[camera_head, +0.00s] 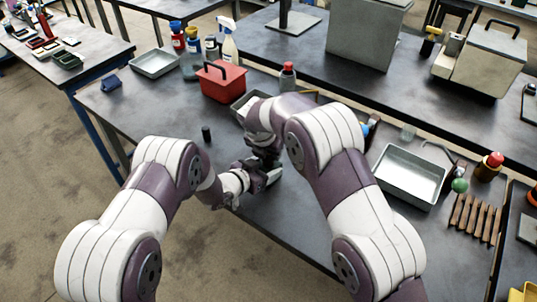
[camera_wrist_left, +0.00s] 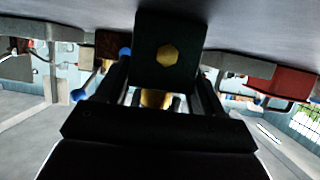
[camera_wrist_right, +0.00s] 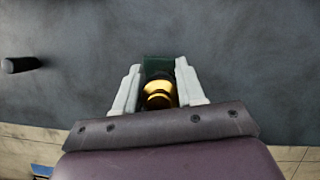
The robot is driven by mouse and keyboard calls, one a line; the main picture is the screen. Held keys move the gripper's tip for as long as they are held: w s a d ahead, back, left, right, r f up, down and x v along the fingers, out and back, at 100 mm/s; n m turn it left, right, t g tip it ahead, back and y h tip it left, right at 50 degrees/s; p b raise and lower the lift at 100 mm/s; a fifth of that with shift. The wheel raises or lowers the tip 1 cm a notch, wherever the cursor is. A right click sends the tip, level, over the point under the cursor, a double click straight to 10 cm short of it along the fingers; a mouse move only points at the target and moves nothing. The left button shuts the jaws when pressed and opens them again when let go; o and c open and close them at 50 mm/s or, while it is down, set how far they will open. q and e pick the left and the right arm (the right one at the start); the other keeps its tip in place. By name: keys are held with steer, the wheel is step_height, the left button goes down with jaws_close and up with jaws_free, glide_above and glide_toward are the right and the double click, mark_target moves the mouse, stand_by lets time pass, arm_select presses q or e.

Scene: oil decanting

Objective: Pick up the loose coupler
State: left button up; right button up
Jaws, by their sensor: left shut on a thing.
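My left gripper (camera_head: 268,180) is level over the table near its front edge. It is shut on a dark block with a brass hexagon (camera_wrist_left: 168,55), which looks like the coupler. The block's brass part (camera_wrist_right: 158,92) shows between the pale fingers of my right gripper (camera_wrist_right: 160,78) in the right wrist view. My right gripper points down just above the left one in the head view. Whether its fingers press on the block is unclear. The head view mostly hides the block behind my grippers. A small black cylinder (camera_head: 206,133) stands apart on the table; it also shows in the right wrist view (camera_wrist_right: 20,64).
A red toolbox (camera_head: 221,82) and a metal tray (camera_head: 156,63) stand toward the back left. A larger tray (camera_head: 409,176), a red-capped bottle (camera_head: 489,166) and wooden strips (camera_head: 474,218) lie to the right. The tabletop near the black cylinder is clear.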

step_height(320, 180, up, 10)
steer(key=shift+r, duration=0.1)
arm_select(q)
steer(key=o, duration=1.5)
steer(key=shift+c, duration=0.2)
steer(key=v, duration=1.2)
